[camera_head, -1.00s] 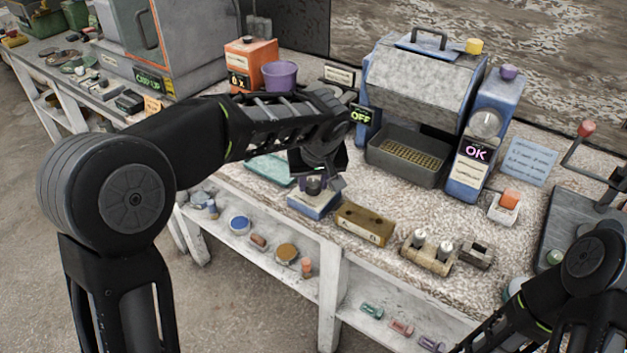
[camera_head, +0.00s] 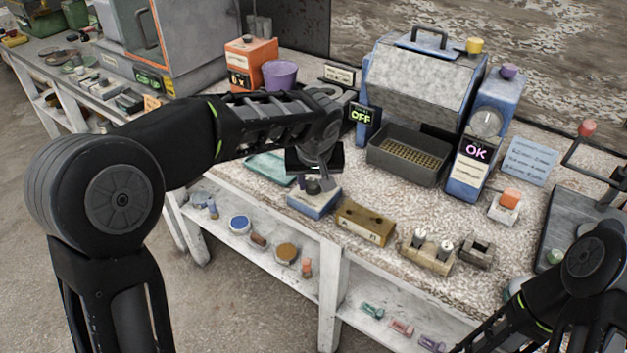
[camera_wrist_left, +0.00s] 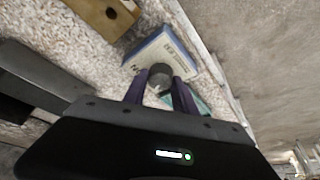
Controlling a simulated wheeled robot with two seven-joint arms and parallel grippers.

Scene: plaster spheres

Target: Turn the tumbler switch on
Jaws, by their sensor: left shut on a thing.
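The switch is a small blue box (camera_head: 313,203) with a pale top and a dark knob, near the bench's front edge. My left gripper (camera_head: 316,184) is over it, coming down from above. In the left wrist view the two purple-grey fingers (camera_wrist_left: 160,88) are shut on the round grey knob (camera_wrist_left: 160,74), one on each side. The blue box (camera_wrist_left: 163,50) lies beneath, its printed label partly covered. A small display (camera_head: 362,116) behind the gripper reads OFF in green. My right arm shows at the lower right, but its gripper is out of view.
A brown block (camera_head: 365,223) with holes stands just right of the switch. A dark tray (camera_head: 408,155) sits behind, before a blue-grey machine (camera_head: 422,85) whose panel reads OK. A purple cup (camera_head: 280,75) and an orange box (camera_head: 250,62) stand behind my left arm.

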